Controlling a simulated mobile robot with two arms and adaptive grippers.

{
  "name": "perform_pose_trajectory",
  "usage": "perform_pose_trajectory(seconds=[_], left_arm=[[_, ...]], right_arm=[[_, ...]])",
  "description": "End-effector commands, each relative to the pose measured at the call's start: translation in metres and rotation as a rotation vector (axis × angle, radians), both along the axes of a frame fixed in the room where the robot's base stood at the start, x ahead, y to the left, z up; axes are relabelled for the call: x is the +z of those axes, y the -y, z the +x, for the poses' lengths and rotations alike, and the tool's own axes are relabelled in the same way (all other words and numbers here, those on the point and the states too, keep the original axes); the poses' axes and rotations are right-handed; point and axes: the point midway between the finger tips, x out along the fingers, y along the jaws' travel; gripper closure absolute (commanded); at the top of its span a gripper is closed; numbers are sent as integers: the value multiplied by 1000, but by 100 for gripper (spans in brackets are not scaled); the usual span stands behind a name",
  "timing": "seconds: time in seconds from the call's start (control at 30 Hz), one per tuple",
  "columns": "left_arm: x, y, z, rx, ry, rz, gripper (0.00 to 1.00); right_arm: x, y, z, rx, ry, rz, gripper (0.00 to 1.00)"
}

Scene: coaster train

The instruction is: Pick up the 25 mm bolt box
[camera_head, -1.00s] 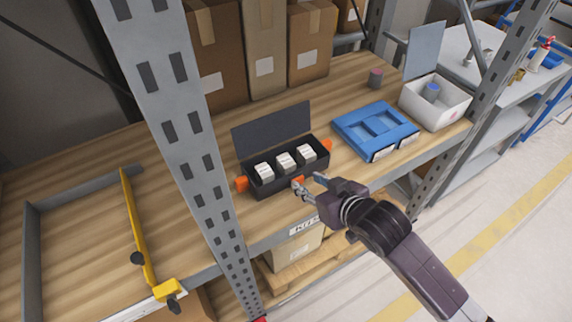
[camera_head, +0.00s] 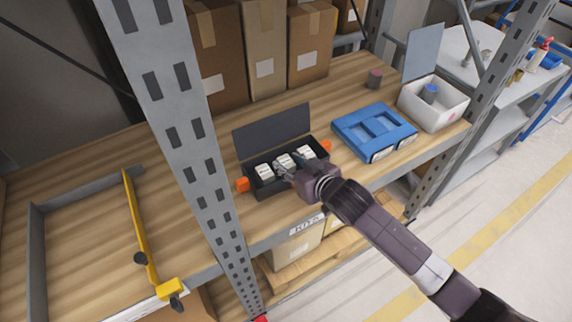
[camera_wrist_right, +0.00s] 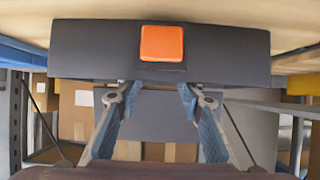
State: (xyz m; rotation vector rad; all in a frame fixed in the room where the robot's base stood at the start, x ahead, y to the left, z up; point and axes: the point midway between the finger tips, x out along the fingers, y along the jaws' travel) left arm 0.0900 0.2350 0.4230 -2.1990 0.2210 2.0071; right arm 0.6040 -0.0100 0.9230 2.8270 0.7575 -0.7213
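A black case (camera_head: 262,189) with its lid (camera_head: 272,131) standing open sits on the wooden shelf. Three small white boxes stand in it: a left one (camera_head: 264,172), a middle one (camera_head: 284,160) and a right one (camera_head: 307,153). Their labels are too small to read, so I cannot tell which is the 25 mm bolt box. My right gripper (camera_head: 283,169) is at the case's front, its fingertips near the middle box. In the right wrist view the gripper (camera_wrist_right: 158,93) is open with nothing between its fingers, and the case (camera_wrist_right: 95,48) hides the boxes.
A blue tray (camera_head: 352,140) and a white bin (camera_head: 440,117) stand right of the case. Cardboard boxes (camera_head: 266,60) stand behind it. A grey rack post (camera_head: 183,120) rises at its left. A yellow bar (camera_head: 140,225) lies further left.

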Motion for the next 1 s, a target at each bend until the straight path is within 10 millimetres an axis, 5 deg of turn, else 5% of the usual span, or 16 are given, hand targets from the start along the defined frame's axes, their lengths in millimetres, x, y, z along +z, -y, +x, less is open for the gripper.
perform_pose_trajectory(seconds=[0.33, 0.67, 1.0], left_arm=[[1, 0, 0, 0, 0, 0, 8], [1, 0, 0, 0, 1, 0, 8], [0, 0, 1, 0, 1, 0, 8]], right_arm=[[-4, -3, 5, 0, 0, -1, 65], [-4, -3, 4, 0, 0, -1, 100], [1, -3, 5, 0, 2, 0, 100]])
